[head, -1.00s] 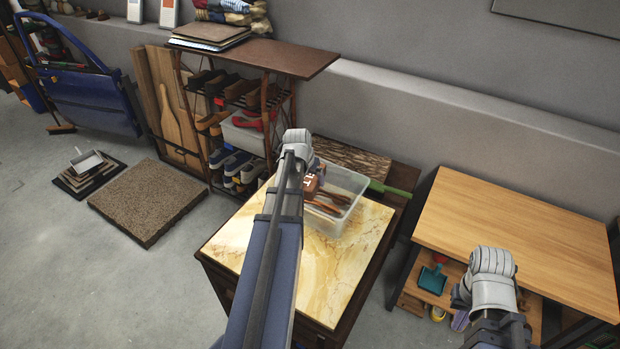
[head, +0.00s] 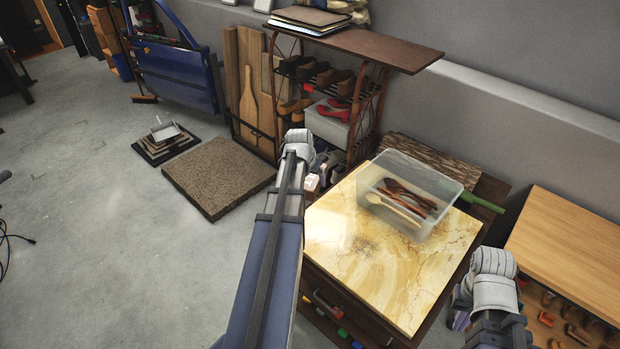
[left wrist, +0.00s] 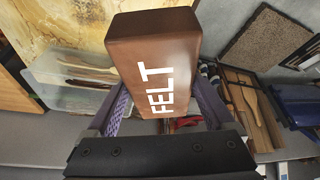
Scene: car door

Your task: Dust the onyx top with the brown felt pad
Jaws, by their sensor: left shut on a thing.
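The onyx top (head: 365,285) is a yellow and cream veined slab on a dark drawer cabinet, with a greyish dusty patch near its middle. The brown felt pad (left wrist: 155,50), a block with white FELT lettering, fills the middle of the left wrist view. My left gripper (left wrist: 160,112) is shut on it. In the head view my left arm stands at the slab's left edge and mostly hides the gripper and pad. The slab also shows at upper left in the left wrist view (left wrist: 55,25). My right arm is at lower right; its fingers are hidden.
A clear bin (head: 415,185) with wooden utensils stands on the slab's back part. A shoe rack (head: 385,48) stands behind, left of the bin. A wooden table (head: 580,250) is at right. The slab's front part is clear. Open floor lies left.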

